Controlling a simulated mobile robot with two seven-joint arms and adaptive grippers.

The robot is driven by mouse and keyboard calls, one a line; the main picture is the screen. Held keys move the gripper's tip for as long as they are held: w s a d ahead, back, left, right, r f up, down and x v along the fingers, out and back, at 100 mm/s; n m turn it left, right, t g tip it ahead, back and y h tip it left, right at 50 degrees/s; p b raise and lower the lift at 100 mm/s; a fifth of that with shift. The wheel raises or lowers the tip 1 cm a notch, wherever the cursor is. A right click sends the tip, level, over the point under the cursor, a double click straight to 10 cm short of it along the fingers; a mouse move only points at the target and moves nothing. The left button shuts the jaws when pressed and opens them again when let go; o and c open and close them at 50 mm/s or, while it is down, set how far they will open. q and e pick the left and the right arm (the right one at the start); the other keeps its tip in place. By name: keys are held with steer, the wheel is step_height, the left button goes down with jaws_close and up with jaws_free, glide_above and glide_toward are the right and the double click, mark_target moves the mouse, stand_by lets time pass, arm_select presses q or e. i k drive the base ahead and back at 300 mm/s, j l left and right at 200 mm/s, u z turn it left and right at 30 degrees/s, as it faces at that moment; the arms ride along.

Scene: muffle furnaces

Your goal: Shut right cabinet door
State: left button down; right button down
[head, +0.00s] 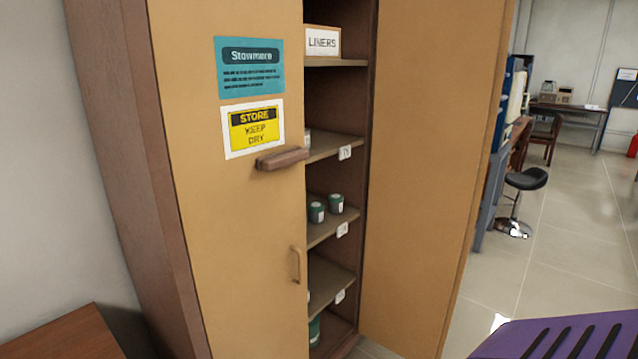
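The tall cabinet has a brown frame (115,120) and stands in the middle-left of the head view. Its right door (425,150) is wide open, swung out to the right, with its plain tan inner face showing; its handle is not visible. The left door (225,230) covers the left half and looks shut. It carries a tan upright handle (297,265) and a brown bar-shaped latch (282,158). Shelves (335,146) show in the open right half. Neither of my grippers is in view.
On the shelves are a box labelled LINERS (322,41) and small green jars (336,203). A purple slotted object (560,340) is cut off at the lower right. A black stool (525,182) and benches stand behind. Open tiled floor (570,230) lies right of the door.

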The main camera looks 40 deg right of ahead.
mark_target(441, 65)
steer(key=l, duration=0.6)
steer(key=k+l+u, duration=0.15)
steer(key=l, duration=1.1)
steer(key=l+u, duration=0.15)
steer(key=l, duration=0.5)
steer(key=k+l, duration=0.2)
steer(key=l, duration=0.4)
steer(key=k+l+u, duration=0.15)
steer(key=l, duration=1.05)
steer(key=k+l+u, duration=0.15)
steer(key=l, duration=0.45)
steer(key=l+u, duration=0.1)
steer(key=l, duration=0.85)
steer(key=k+l, duration=0.1)
steer(key=l, duration=0.85)
steer(key=i+u, duration=0.05)
